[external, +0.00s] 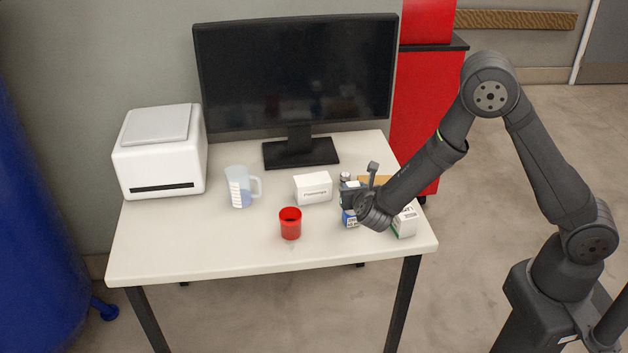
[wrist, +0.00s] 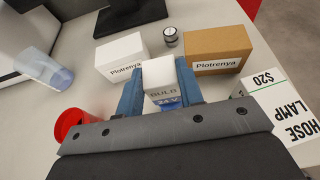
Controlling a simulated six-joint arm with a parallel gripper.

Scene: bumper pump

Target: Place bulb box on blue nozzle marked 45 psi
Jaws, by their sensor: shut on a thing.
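The bulb box is white on top with a blue lower part, and the wrist view shows "BULB" and "24V" on it (wrist: 162,84). My gripper (wrist: 160,88) is shut on it, with one blue finger at each side. In the external view my gripper (external: 351,200) is over the right part of the table, and the bulb box (external: 349,218) shows below it. I cannot tell whether the box touches the table. A blue nozzle (external: 104,309) sticks out low from the large blue tank (external: 35,200) at far left. No 45 psi marking is readable.
The white table (external: 190,250) holds a red cup (external: 290,224), a measuring jug (external: 239,187), a white Plotrenya box (external: 313,188), a brown Plotrenya box (wrist: 217,49), a small jar (wrist: 170,37), a hose lamp box (external: 405,222), a monitor (external: 295,75) and a printer (external: 160,155). The table's front left is clear.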

